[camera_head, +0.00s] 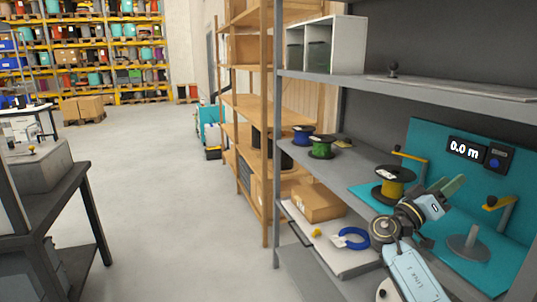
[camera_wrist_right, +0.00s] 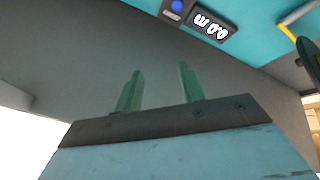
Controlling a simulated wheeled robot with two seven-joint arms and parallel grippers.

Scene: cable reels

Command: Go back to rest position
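My right gripper (camera_head: 454,188) is in front of the teal measuring station on the shelf, just right of a yellow reel (camera_head: 393,183). In the right wrist view, its two green fingers (camera_wrist_right: 159,90) stand apart with nothing between them. The teal panel (camera_head: 427,133) carries a display (camera_head: 466,149) reading 0.0 m, which also shows upside down in the right wrist view (camera_wrist_right: 211,25). A grey stand (camera_head: 468,246) with a round base is right of the gripper and holds no reel. My left gripper is not in the head view.
A blue reel (camera_head: 303,135) and a green reel (camera_head: 320,148) stand on the grey shelf. Below, a pull-out tray (camera_head: 322,240) holds a cardboard box (camera_head: 318,202) and a blue cable coil (camera_head: 351,239). A dark table (camera_head: 62,191) stands at left. The floor (camera_head: 170,190) between is clear.

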